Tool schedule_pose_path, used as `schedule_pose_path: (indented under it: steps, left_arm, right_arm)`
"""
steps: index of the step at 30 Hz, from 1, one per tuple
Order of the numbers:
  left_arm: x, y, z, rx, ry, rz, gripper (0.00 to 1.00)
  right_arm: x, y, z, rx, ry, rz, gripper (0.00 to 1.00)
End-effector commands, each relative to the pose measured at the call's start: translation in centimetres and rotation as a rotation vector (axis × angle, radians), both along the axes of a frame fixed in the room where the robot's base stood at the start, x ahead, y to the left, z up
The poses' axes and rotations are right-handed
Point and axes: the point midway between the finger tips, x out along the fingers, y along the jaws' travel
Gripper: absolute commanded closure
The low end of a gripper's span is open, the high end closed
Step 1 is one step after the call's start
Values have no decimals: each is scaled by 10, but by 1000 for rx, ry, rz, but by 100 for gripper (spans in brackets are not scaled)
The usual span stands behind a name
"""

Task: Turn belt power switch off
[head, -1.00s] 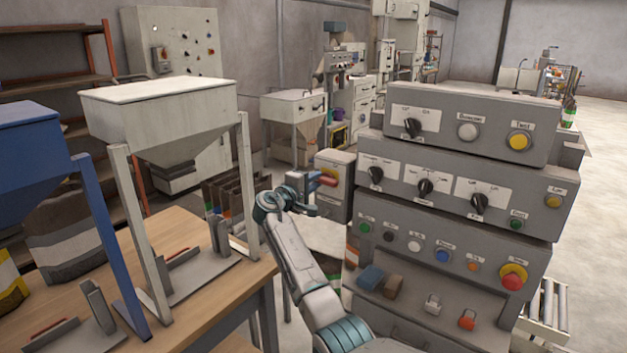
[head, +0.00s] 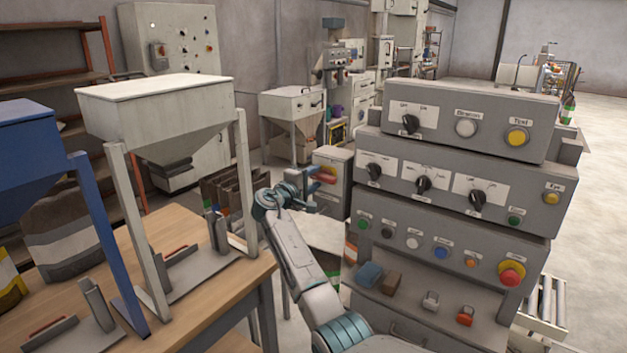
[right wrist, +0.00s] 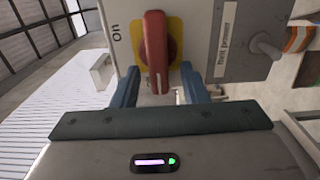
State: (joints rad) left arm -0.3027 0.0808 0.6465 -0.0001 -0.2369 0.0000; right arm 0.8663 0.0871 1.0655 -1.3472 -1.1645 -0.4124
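The belt power switch is a red rotary handle (right wrist: 155,52) on a yellow plate, on the face of a grey box (right wrist: 205,35). In the right wrist view the handle lies lengthwise up and down the picture, with "On" printed on its left. In the head view the red handle (head: 326,176) shows beside the fingers. My right gripper (right wrist: 159,88) is open. Its two blue fingertips stand on either side of the handle's near end, with gaps; I see no grip on it. The right gripper (head: 308,190) also shows in the head view. My left gripper is out of view.
A stacked grey control console (head: 450,205) with knobs and buttons stands right of my right arm. A wooden table (head: 215,300) with a white hopper (head: 160,110) and a blue hopper (head: 35,150) is on the left. Open floor lies at the far right.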

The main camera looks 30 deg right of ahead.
Motion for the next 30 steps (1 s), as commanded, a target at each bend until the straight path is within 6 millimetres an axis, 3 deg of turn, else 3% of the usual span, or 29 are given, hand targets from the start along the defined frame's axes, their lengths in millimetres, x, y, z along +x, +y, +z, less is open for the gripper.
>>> schedule_pose_path:
  steps: [16,21,30]
  left_arm:
    - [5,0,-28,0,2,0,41]
    - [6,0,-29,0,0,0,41]
    - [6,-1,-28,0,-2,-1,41]
  right_arm:
    - [-35,85,-3,3,-1,2,60]
    - [-41,96,-1,1,0,-1,60]
    - [-41,97,0,0,1,-2,60]
